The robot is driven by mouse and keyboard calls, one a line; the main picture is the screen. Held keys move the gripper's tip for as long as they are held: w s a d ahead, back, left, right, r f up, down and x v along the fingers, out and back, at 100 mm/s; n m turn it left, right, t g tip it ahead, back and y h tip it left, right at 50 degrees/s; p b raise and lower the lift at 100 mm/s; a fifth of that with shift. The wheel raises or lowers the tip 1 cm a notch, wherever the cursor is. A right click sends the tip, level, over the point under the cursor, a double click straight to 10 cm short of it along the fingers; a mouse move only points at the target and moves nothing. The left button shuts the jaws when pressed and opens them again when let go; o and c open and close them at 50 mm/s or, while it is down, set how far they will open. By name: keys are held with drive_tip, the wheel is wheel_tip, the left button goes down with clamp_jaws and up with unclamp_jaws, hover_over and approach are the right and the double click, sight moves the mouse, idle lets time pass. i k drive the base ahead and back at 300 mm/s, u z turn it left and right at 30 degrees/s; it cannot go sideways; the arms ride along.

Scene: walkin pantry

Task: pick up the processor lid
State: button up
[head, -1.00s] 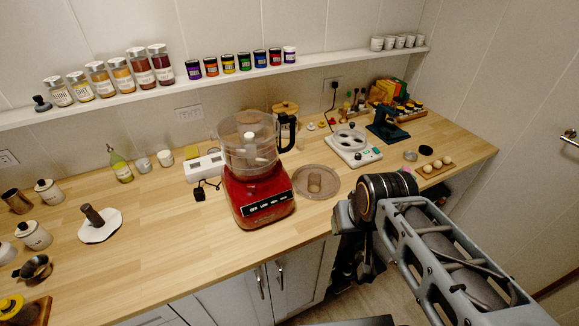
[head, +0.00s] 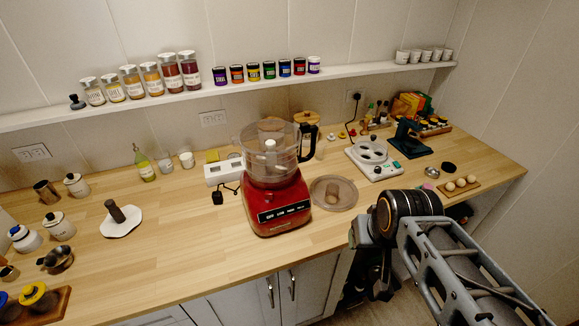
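The processor lid, a round, see-through disc with a short tube standing at its middle (head: 333,193), lies on the wooden counter just right of the red food processor (head: 278,205). The processor's clear bowl (head: 270,150) sits on the red base, with a pale part inside. My arm reaches in from the lower right, its dark round joint close to the counter's front edge, right of and nearer than the lid. Dark parts of my arm hang below that joint, in front of the counter. I cannot make out gripper fingers, and nothing touches the lid.
An egg board (head: 459,186) is at the right. A white power strip (head: 223,171) and black plug (head: 217,197) lie left of the processor. Bare counter lies in front of the lid.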

sight(329, 192)
drive_tip(key=z, duration=0.05)
drive_tip(key=k, duration=0.5)
drive_tip(key=z, duration=1.6)
drive_tip(key=i, duration=1)
drive_tip(key=u, duration=2.75)
drive_tip(key=i, duration=0.5)
drive_tip(key=z, duration=0.05)
